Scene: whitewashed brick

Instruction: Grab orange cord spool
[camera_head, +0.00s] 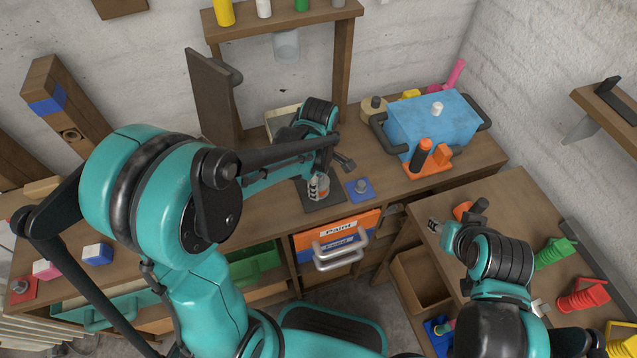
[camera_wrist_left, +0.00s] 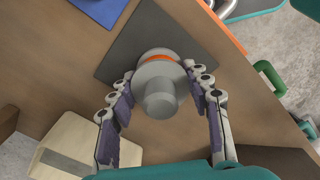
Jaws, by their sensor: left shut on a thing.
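The orange cord spool (camera_wrist_left: 160,100) shows in the left wrist view as a grey knob and round flange with a thin orange band behind. It is over a dark square mat (camera_wrist_left: 190,30); whether it touches the mat cannot be told. In the head view the spool (camera_head: 323,187) is small and partly hidden by my gripper. My left gripper (camera_wrist_left: 161,78) is shut on the spool, one finger on each side; it also shows in the head view (camera_head: 316,184). My right gripper (camera_head: 437,226) is low over the right bench, and its fingers are too small to read.
Drawers (camera_head: 340,240) are below the front edge. An orange item (camera_head: 463,210) lies near my right gripper.

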